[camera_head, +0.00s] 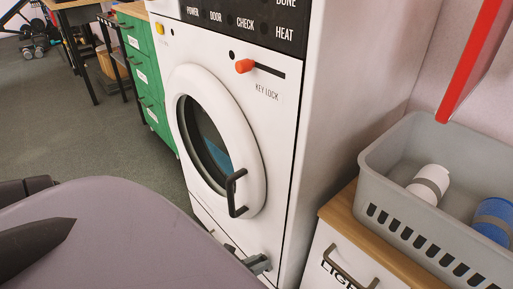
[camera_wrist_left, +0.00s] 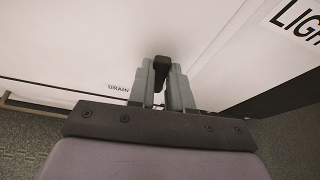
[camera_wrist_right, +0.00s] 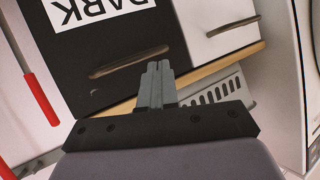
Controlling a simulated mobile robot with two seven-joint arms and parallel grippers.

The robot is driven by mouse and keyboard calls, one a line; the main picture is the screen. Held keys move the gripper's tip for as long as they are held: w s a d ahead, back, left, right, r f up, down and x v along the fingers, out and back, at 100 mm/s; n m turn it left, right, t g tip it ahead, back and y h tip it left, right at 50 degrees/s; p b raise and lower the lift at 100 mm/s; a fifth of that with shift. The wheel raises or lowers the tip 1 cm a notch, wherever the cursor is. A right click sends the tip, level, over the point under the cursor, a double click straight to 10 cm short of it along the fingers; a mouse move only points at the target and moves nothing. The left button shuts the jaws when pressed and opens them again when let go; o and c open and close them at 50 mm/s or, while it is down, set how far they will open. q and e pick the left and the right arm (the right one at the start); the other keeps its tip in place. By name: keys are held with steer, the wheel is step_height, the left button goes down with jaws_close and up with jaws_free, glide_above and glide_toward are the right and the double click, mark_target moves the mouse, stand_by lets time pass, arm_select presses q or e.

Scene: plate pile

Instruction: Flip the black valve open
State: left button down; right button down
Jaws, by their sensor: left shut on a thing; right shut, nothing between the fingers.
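The black valve (camera_wrist_left: 162,66) is low on the front of the white washing machine (camera_head: 240,105), beside the label "DRAIN" (camera_wrist_left: 119,88). My left gripper (camera_wrist_left: 164,78) is shut on the valve, with its grey fingers on either side of it. In the head view my left gripper (camera_head: 258,264) shows at the lower front of the machine, partly hidden by my arm; the valve cannot be made out there. My right gripper (camera_wrist_right: 157,80) is shut and empty, in front of cabinet drawers and away from the valve.
The round door (camera_head: 252,165) with its dark handle is above my left gripper. A grey basket (camera_head: 385,165) with rolled towels stands on a wooden-topped cabinet (camera_head: 335,213) at the right. A red bar (camera_head: 475,55) hangs above it. Green drawers (camera_head: 143,70) stand at the left.

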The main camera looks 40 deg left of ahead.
arm_select(q)
steer(key=shift+s+d+m+y, duration=0.1)
steer(key=shift+d+m+y, duration=0.2)
steer(key=shift+m, duration=0.2)
arm_select(e)
steer(key=shift+w+a+r+y, duration=0.15)
steer(key=shift+w+a+y, duration=0.05)
steer(key=shift+a+y, duration=0.1)
arm_select(q)
steer(key=c, duration=1)
jaws_free()
steer(key=shift+c, duration=0.2)
arm_select(e)
steer(key=shift+r, duration=0.1)
